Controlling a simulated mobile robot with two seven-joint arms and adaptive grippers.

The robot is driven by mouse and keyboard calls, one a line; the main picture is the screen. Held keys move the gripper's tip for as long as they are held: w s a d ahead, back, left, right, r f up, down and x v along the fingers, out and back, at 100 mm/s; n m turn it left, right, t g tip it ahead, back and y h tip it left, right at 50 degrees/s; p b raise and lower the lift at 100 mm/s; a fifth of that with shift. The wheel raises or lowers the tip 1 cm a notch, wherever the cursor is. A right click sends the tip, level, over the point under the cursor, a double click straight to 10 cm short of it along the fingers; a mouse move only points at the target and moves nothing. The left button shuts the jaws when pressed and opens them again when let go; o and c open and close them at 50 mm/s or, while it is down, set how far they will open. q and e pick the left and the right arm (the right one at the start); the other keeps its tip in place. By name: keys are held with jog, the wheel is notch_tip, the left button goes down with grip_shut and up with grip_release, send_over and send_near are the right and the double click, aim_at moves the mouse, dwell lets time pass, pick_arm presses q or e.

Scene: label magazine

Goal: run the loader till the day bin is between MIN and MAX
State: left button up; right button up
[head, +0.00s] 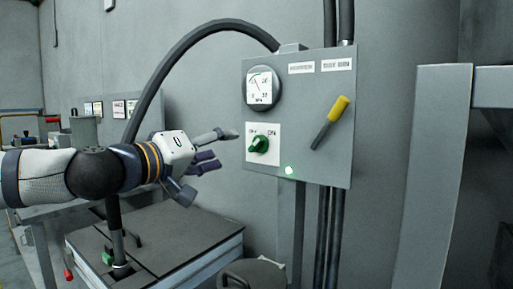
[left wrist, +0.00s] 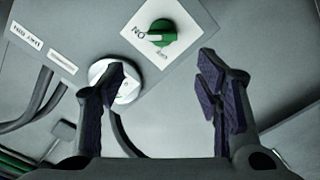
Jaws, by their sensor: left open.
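A grey control box (head: 325,170) on the wall carries a green knob (head: 258,145) on a white plate. The knob also shows in the left wrist view (left wrist: 163,33), with a pale mark on its side towards the upside-down ON lettering. A round dial gauge (head: 262,88) sits above the knob; its reading is too small to tell. No MIN or MAX marks can be made out. My right gripper is out of view.
A yellow-handled lever (head: 331,120) leans on the box's right side. A thick black hose (head: 158,83) arches to the box top. A grey cabinet (head: 160,240) stands below my left arm. A grey frame (head: 430,170) stands at right, a round-lidded container (head: 252,274) at bottom.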

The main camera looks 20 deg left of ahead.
aim_at(253, 143)
pick_arm(q)
jog(key=x, duration=0.5)
jog(key=b+x, duration=0.1)
jog(key=x, duration=0.4)
jog(key=shift+w+d+f, duration=0.2)
jog(key=shift+w+f, duration=0.05)
jog(key=shift+w, duration=0.1)
jog(key=c, duration=1.2)
